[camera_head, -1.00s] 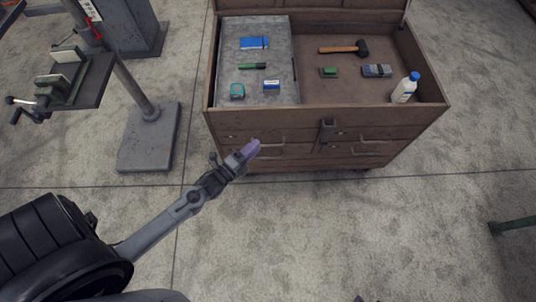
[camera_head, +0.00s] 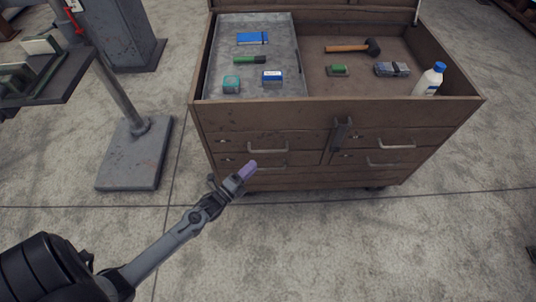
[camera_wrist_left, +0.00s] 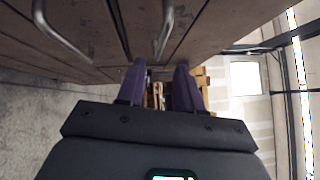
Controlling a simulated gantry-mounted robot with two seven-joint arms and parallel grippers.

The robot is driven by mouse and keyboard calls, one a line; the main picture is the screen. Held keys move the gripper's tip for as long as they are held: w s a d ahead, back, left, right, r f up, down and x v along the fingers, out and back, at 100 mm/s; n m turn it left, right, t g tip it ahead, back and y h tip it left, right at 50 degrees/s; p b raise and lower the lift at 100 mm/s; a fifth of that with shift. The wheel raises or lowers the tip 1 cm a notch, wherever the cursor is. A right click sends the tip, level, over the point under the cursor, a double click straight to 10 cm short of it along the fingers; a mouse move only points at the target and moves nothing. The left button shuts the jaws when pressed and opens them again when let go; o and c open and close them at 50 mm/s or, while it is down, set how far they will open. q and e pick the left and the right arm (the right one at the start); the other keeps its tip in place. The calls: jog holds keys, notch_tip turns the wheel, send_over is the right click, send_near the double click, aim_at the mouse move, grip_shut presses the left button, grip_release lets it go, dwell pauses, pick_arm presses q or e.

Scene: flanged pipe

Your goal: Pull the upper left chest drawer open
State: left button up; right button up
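The wooden tool chest (camera_head: 300,115) stands with its lid raised and its drawers shut. Its upper left drawer (camera_head: 240,143) has a metal bar handle (camera_head: 268,148). My left gripper (camera_head: 249,171) has purple fingers and appears just below and left of that handle, in front of the chest. In the left wrist view, the two fingers of my left gripper (camera_wrist_left: 160,85) are apart with nothing between them. Two bar handles show above them there, one handle (camera_wrist_left: 165,28) almost in line with the gap and one handle (camera_wrist_left: 58,32) to the left. My right gripper is out of view.
A grey tray (camera_head: 220,60) with small items fills the left of the chest top. A metal stand (camera_head: 135,155) is left of the chest. The floor in front is clear.

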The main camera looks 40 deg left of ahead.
aim_at(268, 151)
pick_arm(q)
jog(key=shift+w+d+r+b, duration=0.1)
jog(key=shift+w+r+b, duration=0.35)
jog(key=shift+w, duration=1.15)
jog(key=shift+w+d+b, duration=0.1)
jog(key=shift+w+b, duration=0.6)
jog(key=shift+w, duration=0.9)
jog(key=shift+w+r+b, duration=0.25)
jog(key=shift+w+b, duration=0.35)
jog(key=shift+w, duration=1)
jog(key=shift+c, duration=0.4)
grip_shut()
